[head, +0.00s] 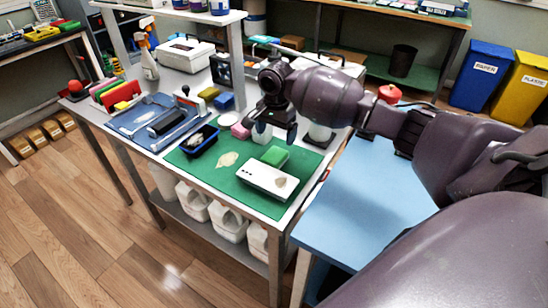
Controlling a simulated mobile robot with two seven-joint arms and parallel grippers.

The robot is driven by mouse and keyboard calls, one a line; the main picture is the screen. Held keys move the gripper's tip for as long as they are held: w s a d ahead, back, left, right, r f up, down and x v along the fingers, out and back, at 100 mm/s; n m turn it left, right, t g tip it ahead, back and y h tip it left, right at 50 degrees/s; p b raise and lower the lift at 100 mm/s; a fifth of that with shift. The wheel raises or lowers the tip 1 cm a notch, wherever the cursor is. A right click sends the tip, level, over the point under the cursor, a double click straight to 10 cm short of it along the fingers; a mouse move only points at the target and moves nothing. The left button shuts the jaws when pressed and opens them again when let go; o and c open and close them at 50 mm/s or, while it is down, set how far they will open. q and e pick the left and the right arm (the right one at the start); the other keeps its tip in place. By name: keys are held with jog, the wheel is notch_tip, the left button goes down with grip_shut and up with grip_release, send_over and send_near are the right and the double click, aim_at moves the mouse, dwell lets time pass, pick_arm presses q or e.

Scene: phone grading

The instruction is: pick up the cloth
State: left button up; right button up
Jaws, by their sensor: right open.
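A small cream, flat, irregular patch (227,159) lies on the green mat (225,185); it looks like the cloth, though I cannot be certain at this size. My right gripper (276,130) is open and hangs above the back right part of the mat, to the right of and behind the patch, apart from it. What is directly behind the gripper is partly hidden. My left gripper is not in view.
A blue mat (150,118) with tools lies left. The light blue surface (375,190) is largely clear.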

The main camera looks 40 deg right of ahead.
aim_at(275, 155)
notch_tip(275, 155, down, 3)
jog(key=shift+f, duration=0.1)
jog(key=shift+f+b, duration=0.35)
jog(key=shift+f, duration=0.05)
jog(key=f, duration=0.2)
jog(key=f+b, duration=0.1)
jog(key=f, duration=0.2)
jog(key=shift+a, duration=0.2)
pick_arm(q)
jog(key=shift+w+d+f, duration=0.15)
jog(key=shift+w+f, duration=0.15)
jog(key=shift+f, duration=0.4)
pick_arm(e)
jog(key=shift+r, duration=0.1)
jog(key=c, duration=1)
